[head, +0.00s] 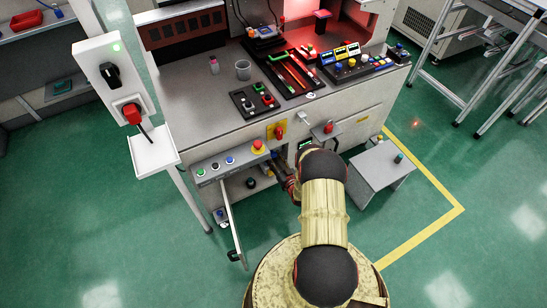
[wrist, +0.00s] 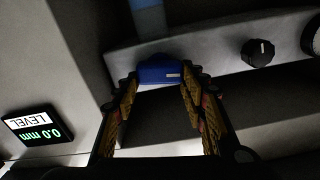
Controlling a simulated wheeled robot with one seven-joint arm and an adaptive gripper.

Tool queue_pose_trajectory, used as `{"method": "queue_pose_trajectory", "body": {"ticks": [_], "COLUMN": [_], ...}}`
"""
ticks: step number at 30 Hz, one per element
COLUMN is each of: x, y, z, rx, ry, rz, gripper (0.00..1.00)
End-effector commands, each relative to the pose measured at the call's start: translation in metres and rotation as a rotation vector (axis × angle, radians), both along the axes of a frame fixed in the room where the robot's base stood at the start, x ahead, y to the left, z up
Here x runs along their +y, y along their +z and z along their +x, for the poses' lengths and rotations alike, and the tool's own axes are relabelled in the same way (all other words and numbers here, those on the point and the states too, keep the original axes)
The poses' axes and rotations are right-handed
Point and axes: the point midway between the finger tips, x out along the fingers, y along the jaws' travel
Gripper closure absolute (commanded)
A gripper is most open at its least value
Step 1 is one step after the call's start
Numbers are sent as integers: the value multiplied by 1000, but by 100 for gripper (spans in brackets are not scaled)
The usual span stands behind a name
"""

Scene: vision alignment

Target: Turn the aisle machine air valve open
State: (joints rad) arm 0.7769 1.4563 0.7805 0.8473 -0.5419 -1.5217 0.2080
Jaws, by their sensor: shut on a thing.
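In the wrist view, a blue valve handle (wrist: 160,70) sits on a pale grey bar below a blue pipe (wrist: 148,18). My gripper (wrist: 160,80) has one yellow-padded finger at each side of the handle and is shut on it. The handle lies roughly across the picture between the fingertips. In the head view, my gripper (head: 273,169) reaches into the lower front of the grey machine, beside the open cabinet.
A black knob (wrist: 257,52) is right of the handle. A level display (wrist: 31,126) reading 0.0 mm is at left.

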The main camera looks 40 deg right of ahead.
Motion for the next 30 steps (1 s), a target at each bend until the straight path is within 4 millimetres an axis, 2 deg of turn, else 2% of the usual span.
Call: {"method": "queue_pose_trajectory", "body": {"ticks": [30], "x": [-9], "y": [-7], "z": [-2], "rx": [-224], "ry": [-1], "rz": [927], "gripper": [83]}}
